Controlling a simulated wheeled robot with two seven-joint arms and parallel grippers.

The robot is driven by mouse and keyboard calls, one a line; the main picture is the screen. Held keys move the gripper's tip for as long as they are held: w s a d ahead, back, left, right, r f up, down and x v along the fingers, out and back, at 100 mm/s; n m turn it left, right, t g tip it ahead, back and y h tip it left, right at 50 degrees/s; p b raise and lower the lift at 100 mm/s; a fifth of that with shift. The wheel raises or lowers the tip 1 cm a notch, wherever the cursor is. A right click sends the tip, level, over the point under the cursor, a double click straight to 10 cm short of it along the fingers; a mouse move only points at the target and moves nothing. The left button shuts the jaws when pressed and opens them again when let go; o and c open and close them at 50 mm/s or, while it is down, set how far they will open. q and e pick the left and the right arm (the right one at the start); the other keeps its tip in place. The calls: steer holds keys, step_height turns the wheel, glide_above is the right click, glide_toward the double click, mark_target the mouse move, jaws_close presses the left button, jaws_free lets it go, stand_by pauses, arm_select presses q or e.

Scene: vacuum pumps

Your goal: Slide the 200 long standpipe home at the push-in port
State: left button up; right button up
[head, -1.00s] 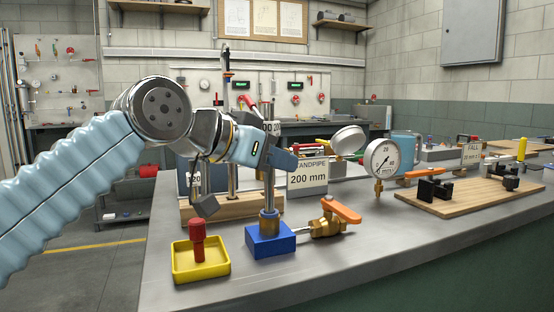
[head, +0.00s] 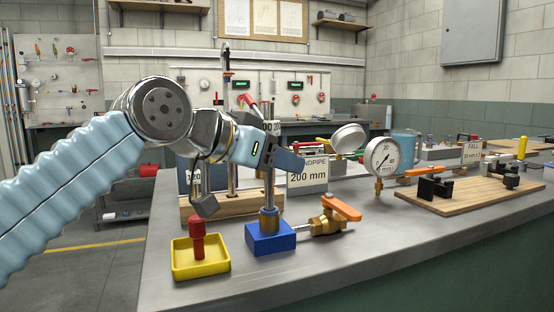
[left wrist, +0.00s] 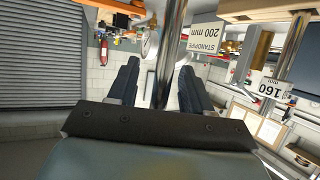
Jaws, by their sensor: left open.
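The long steel standpipe (head: 269,192) stands upright in the brass collar of the push-in port (head: 270,222), on a blue block (head: 271,240). My left gripper (head: 285,157) is open at the pipe's upper part. In the left wrist view the pipe (left wrist: 168,60) passes between the two spread dark fingers (left wrist: 155,88), with a gap visible on at least one side. A sign reading STANDPIPE 200 mm (head: 308,178) stands behind, partly covered by my fingers. How deep the pipe sits inside the collar is hidden. My right gripper is out of view.
A yellow tray (head: 215,272) with a red plug (head: 197,240) is left of the block. A brass valve with an orange handle (head: 341,208) joins its right side. A wooden rack (head: 186,209) holds other pipes behind. A gauge (head: 383,157) stands to the right. The front bench is clear.

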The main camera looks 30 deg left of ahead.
arm_select(q)
steer(key=shift+s, duration=0.1)
steer(key=v, duration=1.3)
steer(key=shift+s+r+p, duration=0.2)
steer(key=shift+s+p, duration=0.05)
steer(key=shift+p, duration=0.15)
steer(key=shift+a, duration=0.1)
